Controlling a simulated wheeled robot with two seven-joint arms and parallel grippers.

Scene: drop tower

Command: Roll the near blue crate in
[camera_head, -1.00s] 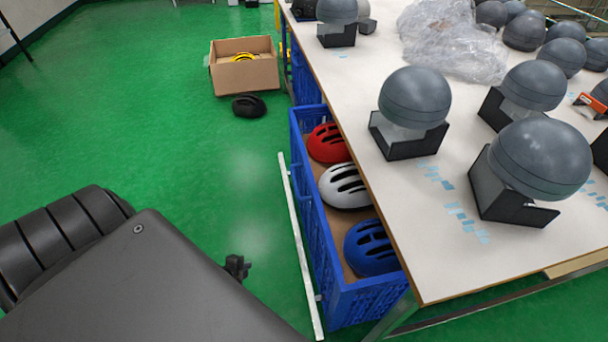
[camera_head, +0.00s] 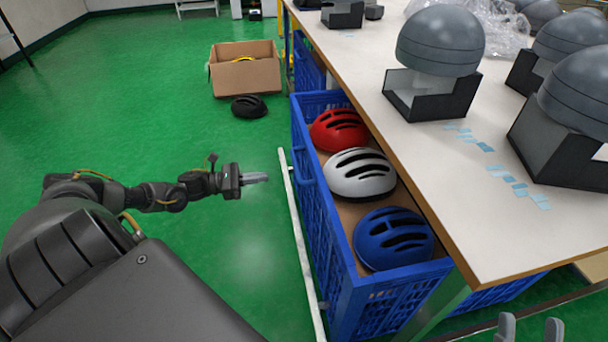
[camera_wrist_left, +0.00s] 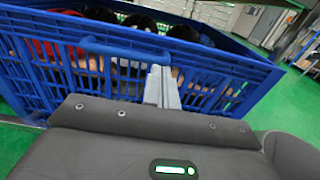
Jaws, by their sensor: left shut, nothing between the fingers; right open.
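The near blue crate (camera_head: 345,285) stands partly out from under the table's left edge. It holds a red helmet (camera_head: 339,130), a white helmet (camera_head: 360,174) and a blue helmet (camera_head: 393,238). My left gripper (camera_head: 256,178) is shut and empty, left of the crate's long outer side and apart from it, pointing at it. In the left wrist view, its closed fingers (camera_wrist_left: 162,88) overlap the bar-like handle (camera_wrist_left: 125,50) on the crate's slatted wall (camera_wrist_left: 240,68). My right gripper (camera_head: 530,328) is open at the bottom right edge, mostly cut off.
A white strip (camera_head: 302,245) lies on the floor along the crate's left side. The white table (camera_head: 450,170) carries grey domes in black holders. Another blue crate (camera_head: 306,66) sits farther back.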

